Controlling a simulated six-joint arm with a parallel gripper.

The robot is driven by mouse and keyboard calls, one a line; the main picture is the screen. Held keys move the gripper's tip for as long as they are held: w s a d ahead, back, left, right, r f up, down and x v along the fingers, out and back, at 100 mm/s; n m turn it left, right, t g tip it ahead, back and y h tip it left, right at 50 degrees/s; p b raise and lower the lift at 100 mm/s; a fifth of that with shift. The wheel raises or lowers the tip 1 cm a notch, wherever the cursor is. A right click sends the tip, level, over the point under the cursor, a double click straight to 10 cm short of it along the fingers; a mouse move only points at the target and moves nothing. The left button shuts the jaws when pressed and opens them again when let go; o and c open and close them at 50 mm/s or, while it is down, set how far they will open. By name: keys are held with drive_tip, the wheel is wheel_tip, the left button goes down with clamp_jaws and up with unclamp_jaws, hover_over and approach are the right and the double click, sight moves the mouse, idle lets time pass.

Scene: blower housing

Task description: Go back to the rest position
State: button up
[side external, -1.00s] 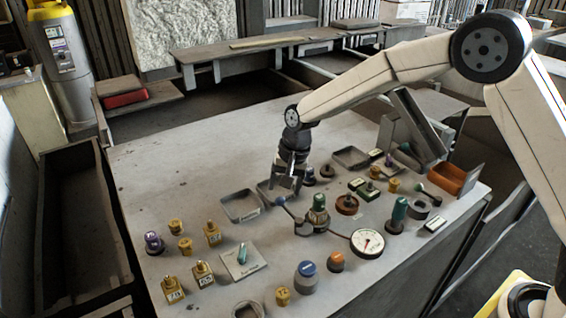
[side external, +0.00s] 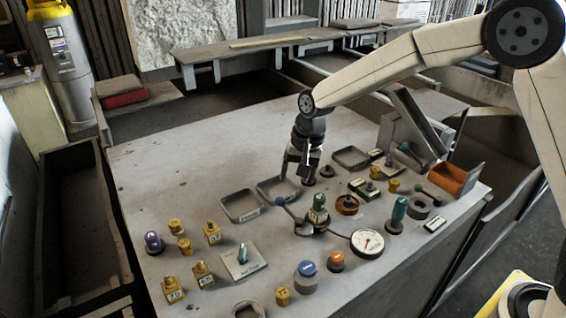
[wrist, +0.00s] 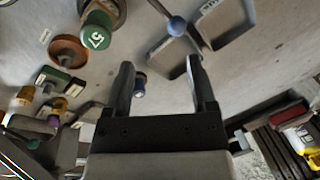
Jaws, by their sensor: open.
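My gripper (side external: 300,178) hangs above the grey table (side external: 150,200), just behind the green-capped part (side external: 319,209) and to the right of the shallow grey trays. In the wrist view my gripper (wrist: 160,72) shows two dark fingers spread apart with nothing held between them. A small dark blue-topped part (wrist: 140,84) shows beyond the fingers, near the left one, and is apart from them.
Two shallow trays (side external: 240,206) lie side by side. A lever with a blue ball (side external: 280,201), a dial gauge (side external: 367,243), an orange bin (side external: 459,179) and several yellow weights (side external: 172,290) stand around. The table's back left (side external: 200,150) is clear.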

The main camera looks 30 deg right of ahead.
drive_tip(key=s+d+n, duration=0.3)
drive_tip(key=s+d, duration=0.2)
drive_tip(key=s, duration=0.5)
drive_tip(key=s+d+f+n+t+h, duration=0.1)
drive_tip(key=s+d+n, duration=0.2)
drive_tip(key=s+d, duration=0.3)
drive_tip(key=s, duration=0.5)
drive_tip(key=shift+s+d+f+h, duration=0.15)
drive_tip(key=shift+s+f+h, duration=0.1)
drive_tip(key=shift+h, duration=0.05)
